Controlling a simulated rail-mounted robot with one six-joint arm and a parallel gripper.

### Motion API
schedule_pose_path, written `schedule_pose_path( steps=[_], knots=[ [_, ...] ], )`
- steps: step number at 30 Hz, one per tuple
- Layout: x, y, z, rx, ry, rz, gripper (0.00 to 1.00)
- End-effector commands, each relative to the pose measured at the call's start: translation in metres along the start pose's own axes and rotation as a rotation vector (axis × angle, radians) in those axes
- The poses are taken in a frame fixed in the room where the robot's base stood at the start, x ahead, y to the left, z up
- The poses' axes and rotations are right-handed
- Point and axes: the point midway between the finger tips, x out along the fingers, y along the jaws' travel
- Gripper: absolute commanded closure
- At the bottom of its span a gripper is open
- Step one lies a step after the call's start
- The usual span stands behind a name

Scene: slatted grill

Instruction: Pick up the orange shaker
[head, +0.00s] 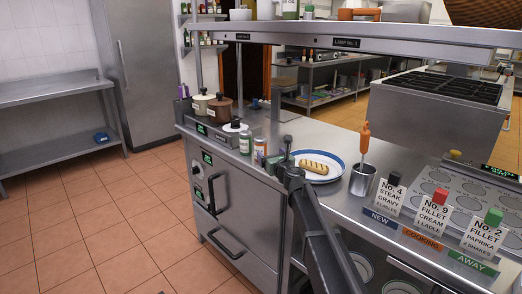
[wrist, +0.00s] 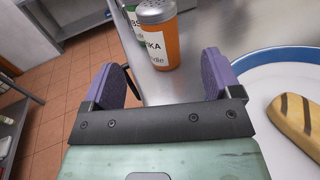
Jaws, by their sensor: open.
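The orange shaker (wrist: 166,48), with a grey perforated lid and a white label, stands upright on the steel counter. In the head view it (head: 260,153) is near the counter's left end. My gripper (wrist: 162,64) is open, its two purple fingers spread. In the wrist view the shaker shows between and just beyond the fingertips, apart from both fingers. In the head view my gripper (head: 273,160) is low beside the shaker, its fingers mostly hidden.
A green-labelled shaker (head: 245,142) stands close behind the orange one, to its left in the wrist view. A blue-rimmed plate (head: 338,177) with a grilled piece of food (head: 313,165) lies to the right. Pots (head: 219,108) stand farther back. An overhead shelf (head: 350,35) spans the counter.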

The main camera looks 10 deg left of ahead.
Motion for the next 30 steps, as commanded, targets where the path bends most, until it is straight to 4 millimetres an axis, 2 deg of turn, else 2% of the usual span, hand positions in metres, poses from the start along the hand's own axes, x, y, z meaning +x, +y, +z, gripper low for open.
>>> schedule_pose_path(
  steps=[3,6,13,20,27,30],
  knots=[
    [0.027,-0.001,0.000,-0.002,0.000,0.001,0.16],
    [0.045,0.000,0.000,-0.003,0.000,0.002,0.16],
    [0.056,0.001,0.001,-0.004,0.000,0.002,0.16],
    [0.098,0.000,0.002,-0.004,0.000,0.002,0.16],
    [0.100,0.001,0.002,-0.005,0.001,0.002,0.16],
    [0.100,0.001,0.002,-0.005,0.001,0.002,0.31]
  ],
)
